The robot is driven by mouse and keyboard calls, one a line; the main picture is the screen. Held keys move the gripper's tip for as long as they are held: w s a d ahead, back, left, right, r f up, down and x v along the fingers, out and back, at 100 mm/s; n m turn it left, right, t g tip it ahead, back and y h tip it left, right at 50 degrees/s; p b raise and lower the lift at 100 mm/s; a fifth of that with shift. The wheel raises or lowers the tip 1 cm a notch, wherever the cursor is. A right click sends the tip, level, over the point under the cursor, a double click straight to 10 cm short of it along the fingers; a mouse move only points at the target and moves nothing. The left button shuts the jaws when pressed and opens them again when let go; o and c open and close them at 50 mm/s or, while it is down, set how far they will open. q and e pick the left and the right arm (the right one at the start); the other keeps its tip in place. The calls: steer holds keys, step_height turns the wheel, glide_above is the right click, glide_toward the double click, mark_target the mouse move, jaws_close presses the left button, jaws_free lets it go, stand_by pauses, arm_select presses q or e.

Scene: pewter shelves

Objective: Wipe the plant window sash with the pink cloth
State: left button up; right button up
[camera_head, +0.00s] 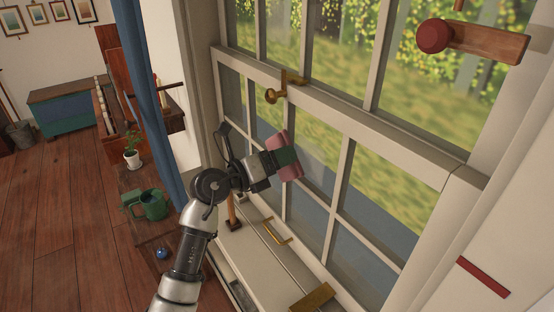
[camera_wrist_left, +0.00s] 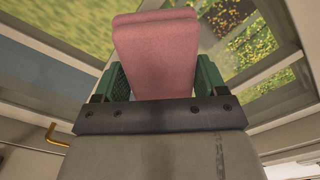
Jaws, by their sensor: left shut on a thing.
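The pink cloth (camera_head: 291,168) is a thick folded pad at the end of my left gripper (camera_head: 284,157), against or just in front of the lower window sash (camera_head: 352,124). The head view does not settle whether it touches the glass. In the left wrist view the cloth (camera_wrist_left: 157,55) stands between the green fingers of my left gripper (camera_wrist_left: 160,82), which is shut on it. The sash has cream bars and several panes. A potted plant (camera_head: 132,158) stands to the left, beyond the blue curtain. My right gripper is not in view.
A brass latch (camera_head: 284,88) sits on the sash's top rail. A brass handle (camera_head: 276,232) and a brass piece (camera_head: 312,298) are lower down, near the sill. A green watering can (camera_head: 153,205) is left of my arm. A blue curtain (camera_head: 150,110) hangs left of the window.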

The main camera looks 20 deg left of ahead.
arm_select(q)
steer(key=shift+x, duration=0.9)
stand_by(0.3)
